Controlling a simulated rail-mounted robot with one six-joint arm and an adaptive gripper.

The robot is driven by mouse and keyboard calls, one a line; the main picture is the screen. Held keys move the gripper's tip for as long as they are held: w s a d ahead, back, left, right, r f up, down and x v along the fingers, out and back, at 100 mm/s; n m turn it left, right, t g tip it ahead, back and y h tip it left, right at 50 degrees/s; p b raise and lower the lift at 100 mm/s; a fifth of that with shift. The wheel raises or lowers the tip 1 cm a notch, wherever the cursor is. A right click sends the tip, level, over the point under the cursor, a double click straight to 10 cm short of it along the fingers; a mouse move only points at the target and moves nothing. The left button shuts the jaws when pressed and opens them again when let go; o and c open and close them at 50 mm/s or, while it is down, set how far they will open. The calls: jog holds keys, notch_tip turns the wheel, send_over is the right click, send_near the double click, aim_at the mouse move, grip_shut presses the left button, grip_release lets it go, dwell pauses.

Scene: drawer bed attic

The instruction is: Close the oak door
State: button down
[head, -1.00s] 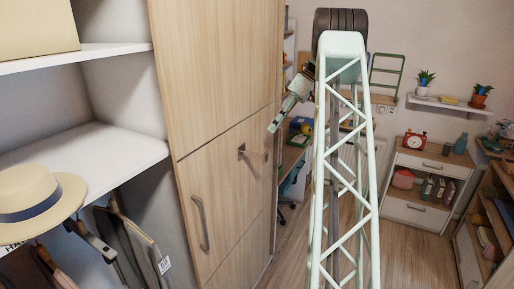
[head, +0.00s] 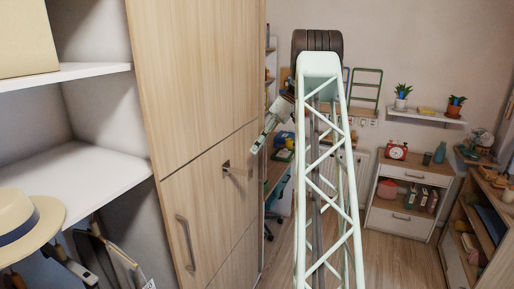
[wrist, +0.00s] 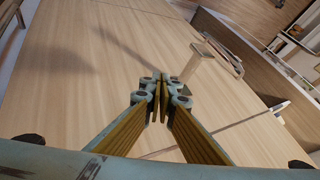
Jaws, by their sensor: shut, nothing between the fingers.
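The oak door (head: 190,80) is a tall pale wood panel at the left centre of the head view, beside open white shelves. A horizontal seam crosses it, with a grey bar handle (head: 186,242) below and a small T-shaped fitting (head: 236,172) near the seam. My gripper (head: 256,148) is at the door's far right edge, above and right of the fitting. In the wrist view my gripper (wrist: 162,86) is shut and empty, pointing at a broad pale wood surface (wrist: 90,80). A wooden-topped projection (wrist: 207,55) stands just beyond the fingertips. Contact cannot be told.
A low cabinet (head: 405,205) with a red clock stands at the back right. An open shelf unit (head: 480,225) is at far right. The floor (head: 400,255) between is clear.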

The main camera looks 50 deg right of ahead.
jog(key=w+a+f, duration=0.1)
jog(key=a+f, duration=0.4)
jog(key=a, duration=0.3)
jog(key=shift+w, duration=0.2)
jog(key=shift+s+a, duration=0.1)
jog(key=shift+a, duration=0.1)
dwell(0.5)
